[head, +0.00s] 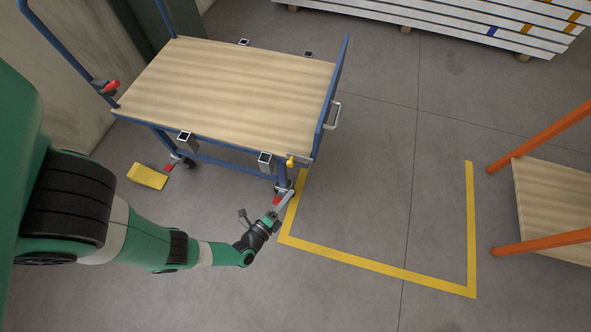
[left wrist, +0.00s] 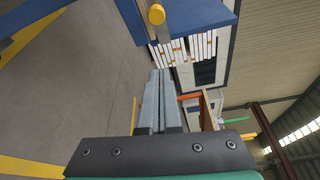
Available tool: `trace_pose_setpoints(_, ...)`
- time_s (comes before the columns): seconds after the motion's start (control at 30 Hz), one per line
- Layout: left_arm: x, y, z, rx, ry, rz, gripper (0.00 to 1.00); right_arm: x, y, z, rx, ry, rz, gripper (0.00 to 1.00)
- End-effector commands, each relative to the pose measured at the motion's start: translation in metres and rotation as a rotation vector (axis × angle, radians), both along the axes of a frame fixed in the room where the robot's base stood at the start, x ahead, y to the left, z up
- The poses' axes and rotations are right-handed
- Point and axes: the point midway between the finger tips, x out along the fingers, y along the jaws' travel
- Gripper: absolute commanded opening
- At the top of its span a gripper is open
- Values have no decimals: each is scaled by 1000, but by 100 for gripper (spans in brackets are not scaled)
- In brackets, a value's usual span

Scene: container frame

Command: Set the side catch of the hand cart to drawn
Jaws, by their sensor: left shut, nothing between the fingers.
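The hand cart (head: 220,85) has a wooden deck and a blue frame. A small yellow knob (head: 290,161) sits at its near right corner; I take it to be the side catch. The knob also shows in the left wrist view (left wrist: 156,14) at the top, on a short stem beside a blue frame part. My left gripper (head: 288,195) is below and close to that corner, apart from the knob. Its grey fingers (left wrist: 158,90) are together with nothing between them. Whether the catch is drawn cannot be told. My right gripper is not in view.
Castors with red pedals (head: 173,158) stand under the cart. A yellow wedge (head: 147,176) lies on the floor at left. Yellow floor tape (head: 375,268) marks a clear area to the right. An orange-framed rack (head: 545,240) stands at far right, and white stacked boards (head: 450,30) lie behind.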

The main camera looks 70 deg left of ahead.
Motion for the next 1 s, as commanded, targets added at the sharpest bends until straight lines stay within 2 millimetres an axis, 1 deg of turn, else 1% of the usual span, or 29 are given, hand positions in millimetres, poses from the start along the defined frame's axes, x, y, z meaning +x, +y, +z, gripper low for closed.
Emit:
trace_pose_setpoints(0.27, 1, 1, 1, -1, -2, 1, 0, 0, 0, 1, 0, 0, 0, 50)
trace_pose_setpoints(0.37, 6, 4, 0, -2, -3, 3, 0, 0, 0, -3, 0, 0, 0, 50)
trace_pose_setpoints(0.47, 15, 11, -2, -3, -5, 7, 0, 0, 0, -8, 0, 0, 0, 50)
trace_pose_setpoints(0.53, 23, 19, -3, 0, -4, 9, 0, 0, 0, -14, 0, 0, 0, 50)
trace_pose_setpoints(0.87, 83, 62, -10, 1, -6, 5, 0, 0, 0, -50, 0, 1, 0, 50)
trace_pose_setpoints(0.9, 75, 66, -7, 0, -3, 6, 0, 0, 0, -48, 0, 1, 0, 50)
trace_pose_setpoints(1.0, 61, 73, -3, 0, -1, 6, 0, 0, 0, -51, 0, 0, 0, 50)
